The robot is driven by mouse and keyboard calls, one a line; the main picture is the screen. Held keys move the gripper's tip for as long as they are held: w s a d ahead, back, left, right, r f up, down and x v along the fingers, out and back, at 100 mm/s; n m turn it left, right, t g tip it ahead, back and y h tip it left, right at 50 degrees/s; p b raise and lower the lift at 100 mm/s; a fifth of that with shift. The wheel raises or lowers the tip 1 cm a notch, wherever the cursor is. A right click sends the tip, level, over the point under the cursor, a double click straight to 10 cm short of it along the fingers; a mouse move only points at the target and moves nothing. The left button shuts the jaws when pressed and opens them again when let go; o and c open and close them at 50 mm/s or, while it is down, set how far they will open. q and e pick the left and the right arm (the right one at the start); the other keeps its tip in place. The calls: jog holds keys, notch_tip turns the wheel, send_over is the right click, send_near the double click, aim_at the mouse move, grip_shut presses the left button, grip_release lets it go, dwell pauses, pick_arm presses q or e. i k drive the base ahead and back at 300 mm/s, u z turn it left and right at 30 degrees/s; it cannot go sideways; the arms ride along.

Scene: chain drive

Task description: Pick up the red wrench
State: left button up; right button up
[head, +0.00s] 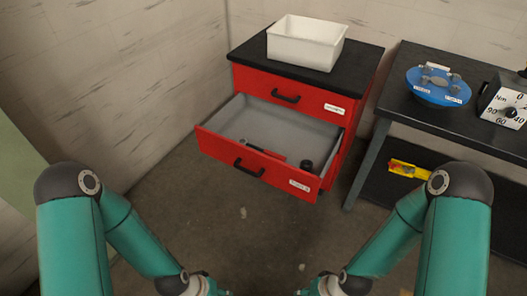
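A long, thin red tool (272,154), which looks like the red wrench, lies in the open lower drawer (232,112) of the red cabinet. Its left end looks dark, and its exact shape is too small to make out. The drawer is pulled well out and its grey inside shows. My two arms come in from the lower left and lower right and reach toward the bottom middle. Their wrists are at the bottom edge, well short of the drawer.
A small dark round part (307,166) lies in the drawer's right side. The upper drawer (287,96) is shut. A white bin (305,43) stands on the cabinet. A dark table (395,105) at right bears a blue round fixture (437,92) and a dial gauge (505,107). A yellow-red item (405,169) lies below.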

aim_at(273, 155)
jog(key=k, duration=1.2)
jog(key=u, duration=0.3)
jog(key=i, duration=0.5)
jog(key=u, duration=0.5)
jog(key=i, duration=1.85)
jog(key=z, duration=0.65)
jog(key=k, duration=0.9)
jog(key=z, duration=0.2)
jog(key=i, duration=0.5)
jog(key=u, duration=0.05)
